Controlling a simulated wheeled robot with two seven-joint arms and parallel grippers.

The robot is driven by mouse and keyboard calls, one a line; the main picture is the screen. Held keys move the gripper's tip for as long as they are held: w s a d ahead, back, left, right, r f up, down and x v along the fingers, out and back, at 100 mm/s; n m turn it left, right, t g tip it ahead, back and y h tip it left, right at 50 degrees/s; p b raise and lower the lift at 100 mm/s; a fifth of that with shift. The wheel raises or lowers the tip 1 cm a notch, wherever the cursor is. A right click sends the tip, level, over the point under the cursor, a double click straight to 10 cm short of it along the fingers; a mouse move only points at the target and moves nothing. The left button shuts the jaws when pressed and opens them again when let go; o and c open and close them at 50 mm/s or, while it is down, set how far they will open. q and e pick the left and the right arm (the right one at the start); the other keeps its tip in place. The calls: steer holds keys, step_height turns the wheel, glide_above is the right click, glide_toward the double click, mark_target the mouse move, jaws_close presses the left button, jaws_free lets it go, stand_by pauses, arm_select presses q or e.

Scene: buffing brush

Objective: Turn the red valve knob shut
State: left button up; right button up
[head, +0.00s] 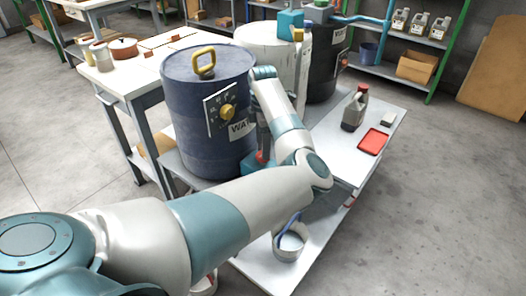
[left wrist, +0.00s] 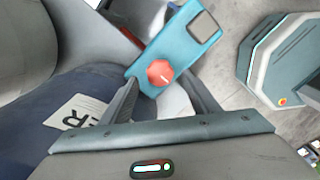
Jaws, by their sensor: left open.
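The red valve knob (left wrist: 160,73) shows in the left wrist view as a small faceted knob on a teal valve body (left wrist: 195,42). In the head view a red part (head: 262,157) shows low beside the blue drum (head: 190,120), partly behind my arm. My left gripper (left wrist: 160,80) is open, with one finger on each side of the knob in the picture. I cannot tell whether either finger touches it. In the head view my left gripper (head: 262,133) is mostly hidden between the blue drum and my forearm. My right gripper is in neither view.
The blue drum has a yellow handle and stands close to the gripper. A white drum (head: 262,45) and a black drum (head: 325,65) stand behind. A grey bottle (head: 355,108) and a red tray (head: 373,141) sit on the bench at right. A bucket (head: 290,243) stands below.

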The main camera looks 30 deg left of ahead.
arm_select(q)
steer(key=shift+f, duration=1.55)
steer(key=shift+c, duration=0.5)
steer(key=c, duration=0.9)
steer(key=shift+c, duration=0.2)
